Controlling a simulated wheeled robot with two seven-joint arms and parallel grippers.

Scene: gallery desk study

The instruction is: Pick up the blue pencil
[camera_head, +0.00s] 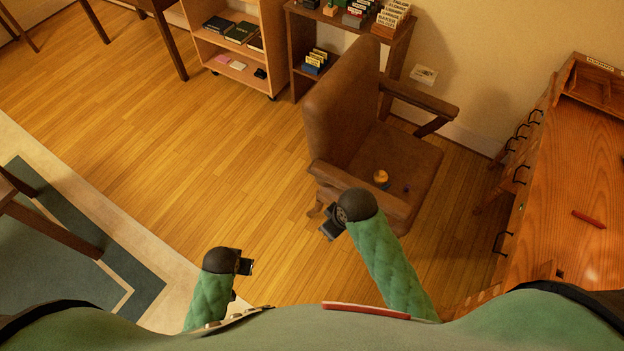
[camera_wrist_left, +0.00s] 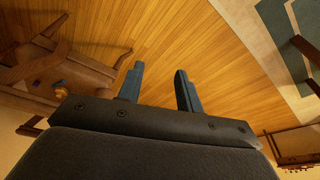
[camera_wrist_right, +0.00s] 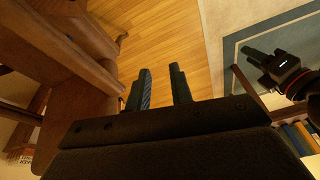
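I cannot make out a blue pencil in any view. A red stick-like object (camera_head: 589,219) lies on the wooden desk (camera_head: 565,190) at the right of the head view. My left gripper (camera_head: 248,264) is open and empty above the floor, with its two fingers apart in the left wrist view (camera_wrist_left: 158,88). My right gripper (camera_head: 328,231) is open and empty in front of the brown armchair (camera_head: 340,105), with its fingers apart in the right wrist view (camera_wrist_right: 160,85). Both are well away from the desk top.
A low bookshelf (camera_head: 237,55) and a dark shelf unit (camera_head: 298,50) stand at the back. The wooden floor (camera_head: 150,130) is clear at left centre.

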